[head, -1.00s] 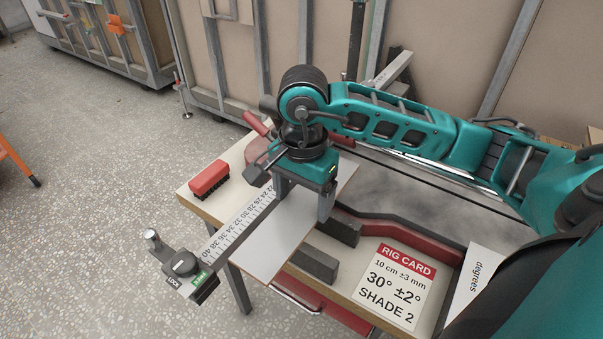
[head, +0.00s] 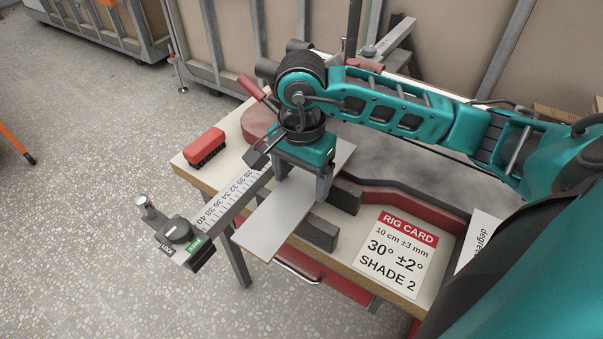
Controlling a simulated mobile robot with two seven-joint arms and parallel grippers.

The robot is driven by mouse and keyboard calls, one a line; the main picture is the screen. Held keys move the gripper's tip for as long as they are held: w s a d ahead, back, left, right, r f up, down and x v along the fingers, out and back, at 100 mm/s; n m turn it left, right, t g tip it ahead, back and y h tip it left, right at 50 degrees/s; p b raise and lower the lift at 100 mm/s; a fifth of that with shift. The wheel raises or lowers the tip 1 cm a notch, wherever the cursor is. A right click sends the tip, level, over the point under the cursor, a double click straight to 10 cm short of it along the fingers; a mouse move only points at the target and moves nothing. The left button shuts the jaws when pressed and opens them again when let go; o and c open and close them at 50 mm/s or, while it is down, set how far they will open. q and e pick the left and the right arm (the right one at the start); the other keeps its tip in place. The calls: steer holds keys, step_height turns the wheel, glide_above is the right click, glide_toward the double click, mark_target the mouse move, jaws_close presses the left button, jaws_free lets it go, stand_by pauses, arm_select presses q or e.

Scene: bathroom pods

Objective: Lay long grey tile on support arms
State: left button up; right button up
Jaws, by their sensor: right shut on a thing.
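The long grey tile (head: 272,224) lies flat and slanted across the front of the bench, its near end out past the bench edge. My right gripper (head: 303,181) is shut on the tile around its middle, one finger on each long side. Two short dark grey bars, one nearer (head: 318,234) and one farther (head: 345,196), stand beside the tile's right edge. I cannot tell whether they are the support arms or whether the tile touches anything beneath. A ruler arm (head: 222,203) sticks out on the left, partly hidden by my gripper. My left gripper is out of view.
A stop block with a lock knob (head: 180,238) ends the ruler arm. A red brush (head: 205,148) sits on the bench's left corner. A rig card (head: 395,252) lies to the right, near a red curved rail (head: 425,207). Framed panels stand behind.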

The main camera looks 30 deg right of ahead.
mark_target(301, 188)
steer(key=shift+f+b, duration=0.2)
steer(key=shift+b, duration=0.25)
steer(key=shift+f+b, duration=0.1)
steer(key=shift+b, duration=0.25)
stand_by(1.0)
steer(key=shift+f+b, duration=0.2)
steer(key=shift+b, duration=0.1)
stand_by(0.6)
steer(key=o, duration=1.3)
steer(key=shift+c, duration=0.2)
steer(key=shift+r, duration=0.1)
steer(key=shift+r+p, duration=1.7)
steer(key=shift+r, duration=1.25)
steer(key=shift+s+a+f, duration=0.1)
steer(key=shift+s, duration=0.05)
